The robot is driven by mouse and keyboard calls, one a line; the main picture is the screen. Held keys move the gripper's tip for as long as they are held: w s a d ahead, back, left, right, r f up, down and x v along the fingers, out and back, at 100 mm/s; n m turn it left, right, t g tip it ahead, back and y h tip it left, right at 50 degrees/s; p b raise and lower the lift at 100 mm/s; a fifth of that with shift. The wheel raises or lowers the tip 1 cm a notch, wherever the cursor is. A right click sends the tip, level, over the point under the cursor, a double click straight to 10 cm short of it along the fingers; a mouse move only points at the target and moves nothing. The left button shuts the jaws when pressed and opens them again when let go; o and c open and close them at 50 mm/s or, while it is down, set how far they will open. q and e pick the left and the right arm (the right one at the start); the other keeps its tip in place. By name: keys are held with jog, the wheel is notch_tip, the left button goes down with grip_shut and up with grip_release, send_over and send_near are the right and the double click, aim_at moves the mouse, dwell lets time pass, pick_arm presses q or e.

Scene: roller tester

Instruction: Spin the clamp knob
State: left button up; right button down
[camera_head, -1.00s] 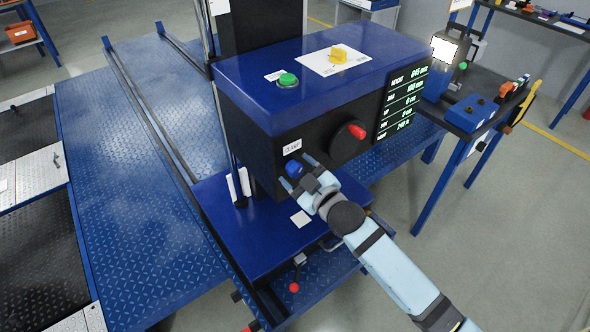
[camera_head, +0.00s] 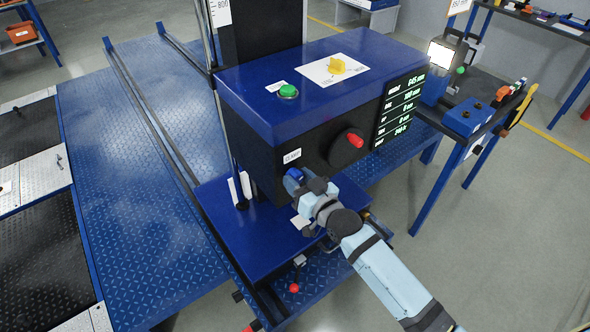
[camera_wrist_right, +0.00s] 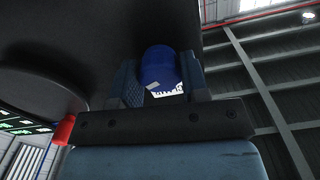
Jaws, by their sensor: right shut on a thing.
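The clamp knob (camera_head: 293,174) is a blue knob low on the dark front of the blue machine head, just under a small white label (camera_head: 292,156). My right gripper (camera_head: 296,184) is shut on the knob, and its wrist partly hides it in the head view. In the right wrist view the blue knob (camera_wrist_right: 160,66) sits between the two fingers of the right gripper (camera_wrist_right: 160,84), with a small pale mark on it. My left gripper is not in view.
A black handwheel with a red grip (camera_head: 355,140) is right of the knob, beside a green-lit display (camera_head: 400,105). A green button (camera_head: 288,91) and yellow knob (camera_head: 336,66) are on top. A red-tipped lever (camera_head: 294,287) is below. A tool bench (camera_head: 470,118) stands at right.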

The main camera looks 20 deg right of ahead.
jog(key=shift+m, duration=0.5)
jog(key=shift+r+m+p, duration=0.1)
jog(key=shift+m+p, duration=0.4)
jog(key=shift+m, duration=0.2)
jog(key=shift+m+p, duration=0.35)
jog(key=shift+m, duration=0.65)
jog(key=m, duration=0.3)
jog(key=shift+m+p, duration=0.3)
jog(key=shift+m, duration=0.5)
